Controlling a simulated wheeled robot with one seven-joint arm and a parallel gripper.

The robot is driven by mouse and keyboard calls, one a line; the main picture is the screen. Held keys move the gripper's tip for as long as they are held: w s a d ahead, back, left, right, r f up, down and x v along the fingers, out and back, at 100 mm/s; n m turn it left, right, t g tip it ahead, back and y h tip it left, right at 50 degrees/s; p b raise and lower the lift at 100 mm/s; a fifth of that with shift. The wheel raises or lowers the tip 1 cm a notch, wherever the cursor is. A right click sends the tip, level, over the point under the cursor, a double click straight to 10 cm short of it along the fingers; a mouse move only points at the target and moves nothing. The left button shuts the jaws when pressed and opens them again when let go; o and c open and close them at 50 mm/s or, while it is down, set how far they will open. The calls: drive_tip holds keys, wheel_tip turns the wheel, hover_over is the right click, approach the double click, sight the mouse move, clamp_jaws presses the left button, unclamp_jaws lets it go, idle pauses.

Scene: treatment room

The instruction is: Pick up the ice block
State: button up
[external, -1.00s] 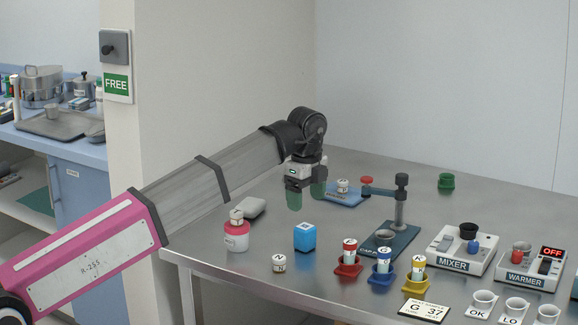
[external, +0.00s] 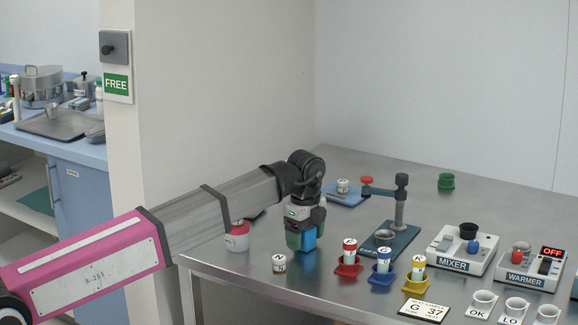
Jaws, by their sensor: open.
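Red (external: 348,267), blue (external: 381,275) and yellow (external: 417,282) cup holders with labelled vials stand to the right. A blue-based stand (external: 390,243) is behind them.

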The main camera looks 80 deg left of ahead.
drive_tip(key=c, duration=1)
